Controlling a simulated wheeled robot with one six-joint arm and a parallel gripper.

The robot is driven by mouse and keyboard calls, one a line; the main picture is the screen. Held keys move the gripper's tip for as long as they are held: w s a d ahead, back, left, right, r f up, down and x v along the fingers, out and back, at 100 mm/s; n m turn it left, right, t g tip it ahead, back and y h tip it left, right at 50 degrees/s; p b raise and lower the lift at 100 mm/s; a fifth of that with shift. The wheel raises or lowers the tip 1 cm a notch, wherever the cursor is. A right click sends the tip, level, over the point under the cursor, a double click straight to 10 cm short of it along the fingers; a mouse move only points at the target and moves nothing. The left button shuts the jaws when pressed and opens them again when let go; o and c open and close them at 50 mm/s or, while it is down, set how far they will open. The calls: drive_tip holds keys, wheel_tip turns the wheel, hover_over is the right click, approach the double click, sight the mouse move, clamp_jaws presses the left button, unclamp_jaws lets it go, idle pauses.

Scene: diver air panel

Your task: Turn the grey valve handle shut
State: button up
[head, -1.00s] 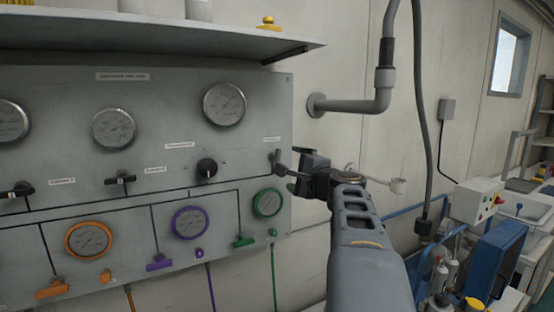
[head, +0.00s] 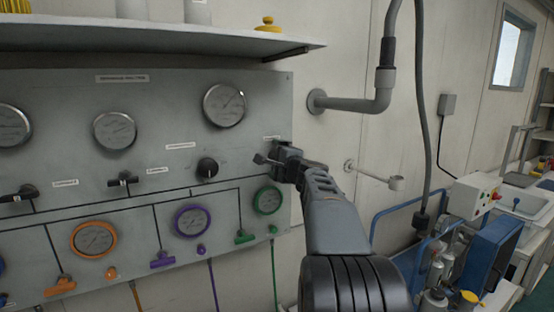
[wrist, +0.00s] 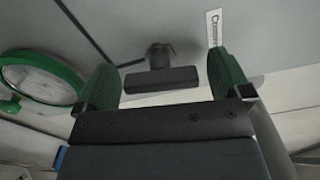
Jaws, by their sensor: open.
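The grey valve handle (wrist: 160,79) is a dark bar on a short round stem, seen in the wrist view against the panel. It lies crosswise between my two spread fingers, with a gap at each side. My gripper (wrist: 165,80) is open around it, and neither finger clearly touches it. In the head view my gripper (head: 282,160) is at the right end of the grey panel (head: 60,150), above the green-rimmed gauge. It hides most of the handle there.
A green-rimmed gauge (head: 268,200) sits just below my gripper, and a black knob (head: 207,168) is to its left. A shelf (head: 150,38) overhangs the panel. A grey pipe (head: 350,105) and a small wall fitting (head: 375,175) stand out from the wall at right.

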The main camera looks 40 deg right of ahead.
drive_tip(key=c, duration=0.9)
drive_tip(key=shift+m, duration=0.3)
drive_tip(key=m, duration=1.1)
drive_tip(key=shift+m+p, duration=0.9)
drive_tip(key=shift+m, duration=1.3)
